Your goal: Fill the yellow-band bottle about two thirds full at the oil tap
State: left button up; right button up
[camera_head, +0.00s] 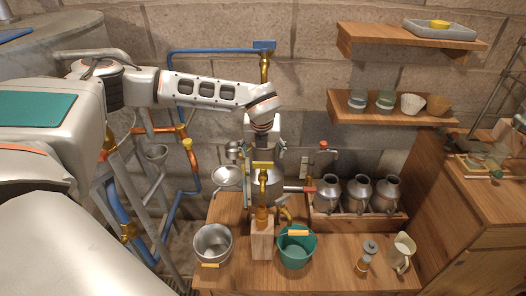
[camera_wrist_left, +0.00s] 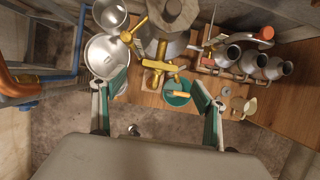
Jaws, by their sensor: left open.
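My left gripper (camera_head: 260,168) hangs pointing down at the middle of the head view, in front of a metal vessel. In the left wrist view its two teal-padded fingers (camera_wrist_left: 159,88) are spread wide with nothing between them. The tap also shows beyond the fingers in the left wrist view (camera_wrist_left: 160,66). My right gripper is not in view.
A metal bucket (camera_head: 212,243) and a teal bucket (camera_head: 297,260) flank the block. Several metal cans (camera_head: 356,195) sit in a wooden rack behind. A small grey-topped item (camera_head: 368,250) and a cream jug (camera_head: 402,252) stand right. Copper and blue pipes (camera_head: 187,150) run left.

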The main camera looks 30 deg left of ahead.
aim_at(263, 163)
pick_arm(q)
jog(key=shift+p+x, duration=0.3)
jog(key=shift+x, duration=3.55)
jog(key=shift+d, duration=0.1)
jog(key=c, duration=1.2)
